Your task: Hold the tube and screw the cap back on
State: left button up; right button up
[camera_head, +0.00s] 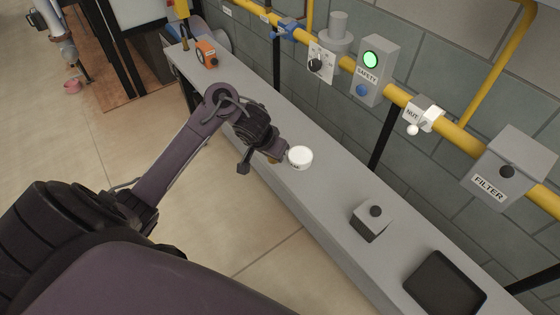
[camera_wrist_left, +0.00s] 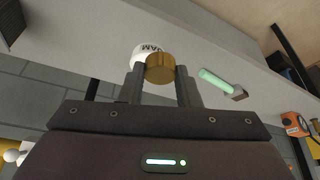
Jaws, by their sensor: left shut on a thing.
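My left gripper (camera_head: 278,152) is low over the grey bench near its front edge. In the left wrist view the left gripper (camera_wrist_left: 161,75) is shut on a gold cap (camera_wrist_left: 160,69), with a finger on each side of it. Only a bit of gold shows at the fingertips in the head view. A pale green tube (camera_wrist_left: 215,79) lies to the right of the gripper in the left wrist view, apart from the cap, with a grey piece at one end. I cannot make out the tube in the head view. My right gripper is in neither view.
A white jar (camera_head: 299,158) marked JAM stands beside the gripper; in the left wrist view the jar (camera_wrist_left: 146,50) is behind the cap. The grey bench (camera_head: 320,180) also holds an orange box (camera_head: 207,54), a grey knob box (camera_head: 371,220) and a dark tray (camera_head: 422,262).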

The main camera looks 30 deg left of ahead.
pick_arm(q)
jog(key=r, duration=0.1)
jog(key=w+r, duration=0.2)
jog(key=shift+d+m, duration=0.25)
jog(key=shift+m, duration=0.05)
jog(key=w+d+r+m+h, duration=0.1)
jog(key=w+d+r+m, duration=0.1)
jog(key=d+r, duration=0.5)
jog(key=w+d+r+m+h, duration=0.1)
jog(key=w+d+r+m, duration=0.1)
jog(key=d+r, duration=0.5)
jog(key=s+d+r+m, duration=0.1)
jog(key=s+d+r, duration=0.4)
jog(key=s+a+n+b, duration=0.2)
jog(key=s+a, duration=0.4)
jog(key=shift+s+r+y+b, duration=0.2)
jog(key=shift+y+b, duration=0.2)
jog(key=shift+a, duration=0.1)
